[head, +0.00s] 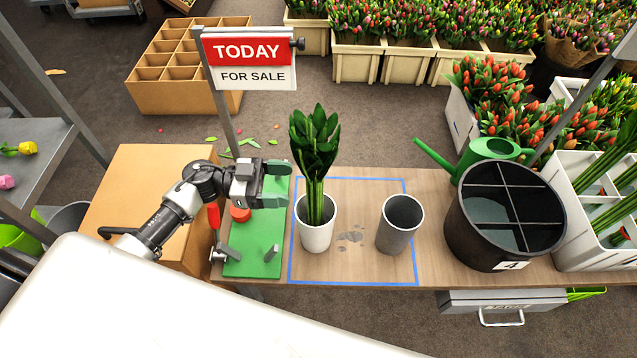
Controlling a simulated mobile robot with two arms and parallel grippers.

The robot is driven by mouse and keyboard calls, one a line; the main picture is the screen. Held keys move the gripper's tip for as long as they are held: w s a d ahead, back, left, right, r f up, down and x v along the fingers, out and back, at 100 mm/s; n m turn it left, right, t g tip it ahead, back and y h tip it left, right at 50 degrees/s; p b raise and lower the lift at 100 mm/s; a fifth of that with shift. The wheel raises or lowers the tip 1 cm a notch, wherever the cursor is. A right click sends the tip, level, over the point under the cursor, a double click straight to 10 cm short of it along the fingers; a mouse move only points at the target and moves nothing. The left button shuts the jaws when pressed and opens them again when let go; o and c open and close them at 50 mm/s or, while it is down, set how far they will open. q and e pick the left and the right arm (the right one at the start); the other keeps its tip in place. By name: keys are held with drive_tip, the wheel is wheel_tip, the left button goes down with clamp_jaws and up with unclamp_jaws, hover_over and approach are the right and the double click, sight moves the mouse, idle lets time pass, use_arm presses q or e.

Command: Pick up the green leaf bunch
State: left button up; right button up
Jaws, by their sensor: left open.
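The green leaf bunch (315,150) stands upright in a white cup (317,232) on the wooden table, inside a blue outlined rectangle. Its leaves rise well above the rim and its stems show just over it. My left gripper (276,186) is open and empty, to the left of the bunch, above a green board (258,250). Its fingers point right, toward the stems, with a small gap between. My right gripper does not show.
A grey cup (399,224) stands right of the white one. A black divided bucket (506,215) and a green watering can (480,155) are farther right. A sign on a post (250,60) rises behind my left arm. Bare table (358,195) lies between the cups.

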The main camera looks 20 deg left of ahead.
sight(324, 186)
use_arm(q)
drive_tip(key=shift+x, duration=4.55)
drive_tip(key=shift+s+f, duration=0.1)
drive_tip(key=shift+s, duration=0.05)
drive_tip(key=c, duration=1.1)
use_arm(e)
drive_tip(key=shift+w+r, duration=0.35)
